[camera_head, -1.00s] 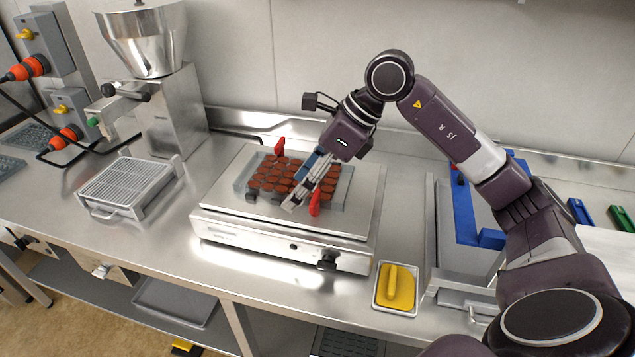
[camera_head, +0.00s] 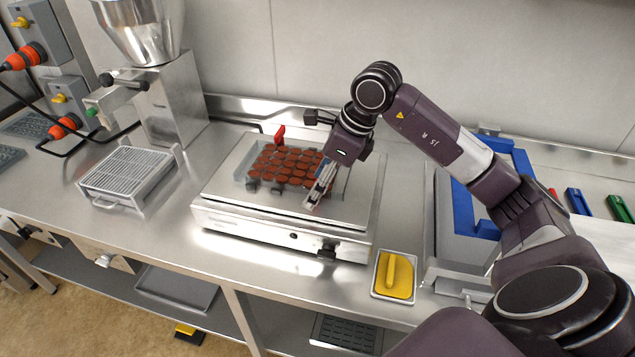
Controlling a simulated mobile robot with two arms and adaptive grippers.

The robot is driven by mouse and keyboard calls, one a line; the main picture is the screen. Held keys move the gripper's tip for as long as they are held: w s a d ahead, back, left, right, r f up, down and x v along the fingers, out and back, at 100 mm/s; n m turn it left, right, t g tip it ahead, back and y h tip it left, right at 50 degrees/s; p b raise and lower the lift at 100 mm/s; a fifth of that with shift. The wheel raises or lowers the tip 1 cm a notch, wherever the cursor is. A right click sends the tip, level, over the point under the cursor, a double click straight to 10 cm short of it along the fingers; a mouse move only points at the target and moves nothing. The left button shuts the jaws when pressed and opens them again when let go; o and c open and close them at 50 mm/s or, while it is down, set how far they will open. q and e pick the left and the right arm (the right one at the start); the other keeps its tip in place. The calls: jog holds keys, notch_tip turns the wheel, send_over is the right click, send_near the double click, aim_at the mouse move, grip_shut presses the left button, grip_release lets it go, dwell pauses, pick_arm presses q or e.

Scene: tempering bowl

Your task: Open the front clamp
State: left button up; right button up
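A mould with several round red-brown pieces (camera_head: 278,163) lies on the flat steel top of a low machine (camera_head: 222,190). A red clamp handle (camera_head: 280,134) stands upright at the mould's back edge. My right gripper (camera_head: 313,197) points down at the mould's front right end, its fingers low over the plate. The front clamp's red handle does not show; the gripper covers part of that spot. The fingers look close together, but I cannot tell whether they are shut or hold anything. My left gripper is not in view.
A wire-rack tray (camera_head: 127,172) stands to the left, below a steel hopper machine (camera_head: 172,105). A small tray with a yellow tool (camera_head: 395,276) lies at the front right. A blue frame (camera_head: 468,208) is at the right. My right arm spans the right side.

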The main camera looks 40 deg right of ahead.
jog(key=shift+c, duration=0.5)
jog(key=c, duration=1.1)
jog(key=shift+o, duration=0.2)
